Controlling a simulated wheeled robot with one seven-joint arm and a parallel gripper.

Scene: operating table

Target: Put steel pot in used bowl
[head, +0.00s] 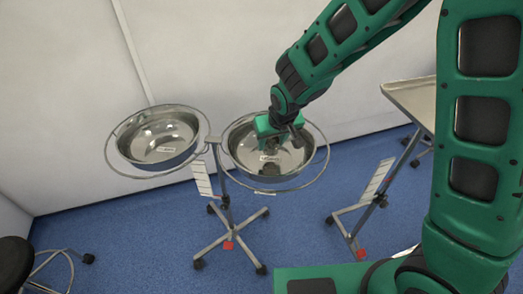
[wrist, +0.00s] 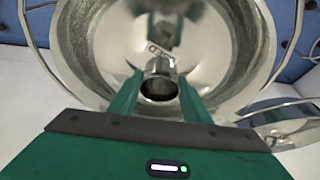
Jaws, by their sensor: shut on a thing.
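The steel pot (wrist: 160,88) is a small shiny cylinder between my two green fingers in the wrist view. My gripper (wrist: 160,78) is shut on it. The bowl below is a wide steel basin (wrist: 215,50) with a white label inside; the label's letters are partly hidden, with "ED" readable. In the head view my gripper (head: 274,138) is over the right-hand bowl (head: 245,150), inside its rim outline. The pot is mostly hidden there by the gripper. I cannot tell whether the pot touches the bowl.
A second steel bowl (head: 158,140) with a label sits in the left ring of the same wheeled stand (head: 228,235). A steel tray table (head: 415,100) stands at the right. A black stool (head: 15,262) is at lower left. A white wall is close behind the bowls.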

